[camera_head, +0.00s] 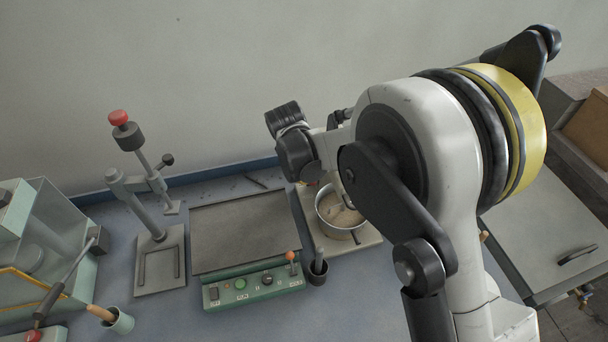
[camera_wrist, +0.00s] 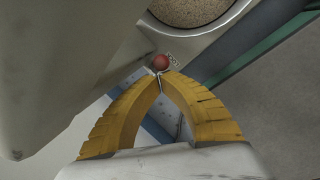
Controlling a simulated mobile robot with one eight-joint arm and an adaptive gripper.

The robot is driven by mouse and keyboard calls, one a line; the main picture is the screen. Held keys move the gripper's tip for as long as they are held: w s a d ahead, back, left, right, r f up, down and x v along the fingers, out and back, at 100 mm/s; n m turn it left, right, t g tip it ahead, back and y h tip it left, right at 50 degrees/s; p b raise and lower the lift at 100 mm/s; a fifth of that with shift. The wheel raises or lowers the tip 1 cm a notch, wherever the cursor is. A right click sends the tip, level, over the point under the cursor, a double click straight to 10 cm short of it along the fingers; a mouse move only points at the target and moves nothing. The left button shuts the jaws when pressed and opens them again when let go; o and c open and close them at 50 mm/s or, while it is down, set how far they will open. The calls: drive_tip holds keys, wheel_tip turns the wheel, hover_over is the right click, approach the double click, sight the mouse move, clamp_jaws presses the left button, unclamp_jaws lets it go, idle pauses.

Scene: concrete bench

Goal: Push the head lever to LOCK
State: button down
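The head lever shows in the wrist view as a red ball knob (camera_wrist: 161,62), just beyond my fingertips. A small pale label lies beside the knob, too small to read for certain. My gripper (camera_wrist: 159,75) has yellow fingers whose tips meet, with nothing visible held between them. The tips are very close to the knob; I cannot tell whether they touch it. A large grey machine body (camera_wrist: 60,60) fills the left of the wrist view. In the head view my arm hides the lever and much of the machine.
A metal bowl (camera_head: 341,231) of sandy material stands on a pale base; it also shows in the wrist view (camera_wrist: 232,12). A green control box (camera_head: 253,287) with a flat plate, a dark cup (camera_head: 317,273) and a red-knobbed stand (camera_head: 145,190) are to its left.

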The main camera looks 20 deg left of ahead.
drive_tip(key=shift+w+a+f+b, duration=0.2)
drive_tip(key=shift+w+a+b, duration=0.1)
drive_tip(key=shift+w+a, duration=0.25)
drive_tip(key=v, duration=1.2)
drive_tip(key=shift+d, duration=0.1)
